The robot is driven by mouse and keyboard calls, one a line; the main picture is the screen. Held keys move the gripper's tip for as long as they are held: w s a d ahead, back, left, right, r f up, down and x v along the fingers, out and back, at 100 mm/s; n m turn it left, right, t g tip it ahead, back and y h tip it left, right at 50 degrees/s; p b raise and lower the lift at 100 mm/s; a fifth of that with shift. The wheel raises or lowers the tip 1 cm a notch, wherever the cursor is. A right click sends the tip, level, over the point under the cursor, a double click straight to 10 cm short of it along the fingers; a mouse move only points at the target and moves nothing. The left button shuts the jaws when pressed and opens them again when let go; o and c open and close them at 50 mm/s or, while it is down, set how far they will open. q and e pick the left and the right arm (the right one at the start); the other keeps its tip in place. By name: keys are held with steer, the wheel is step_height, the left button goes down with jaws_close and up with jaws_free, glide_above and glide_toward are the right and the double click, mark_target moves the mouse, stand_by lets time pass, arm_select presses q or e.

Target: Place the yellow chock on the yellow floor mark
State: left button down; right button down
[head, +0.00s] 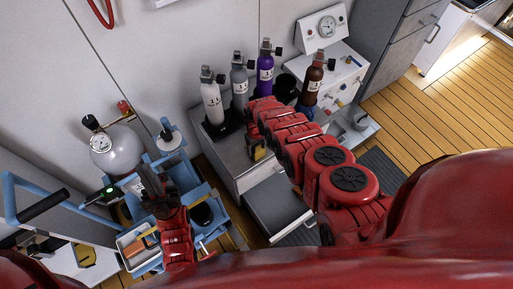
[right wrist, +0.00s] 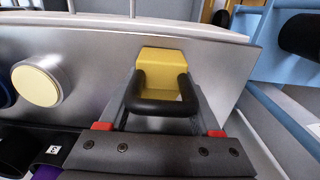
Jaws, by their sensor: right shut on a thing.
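The yellow chock (right wrist: 165,62) has a black loop handle (right wrist: 160,106). In the right wrist view it sits between my right gripper's fingers (right wrist: 163,100), which are shut on it. In the head view the chock (head: 257,154) shows small and dark yellow at my right gripper (head: 254,143), by the left side of the grey bench. I cannot make out a yellow floor mark in either view. My left gripper (head: 152,182) is over the blue cart at the left; its fingers look dark and I cannot tell their opening.
Labelled bottles in white (head: 211,103), grey (head: 240,80), purple (head: 265,68) and brown (head: 312,82) stand on the bench. An open drawer (head: 285,207) juts out below. Wooden floor (head: 440,115) is clear at right.

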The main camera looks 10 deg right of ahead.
steer(key=shift+f, duration=0.15)
steer(key=shift+c, duration=0.4)
jaws_free()
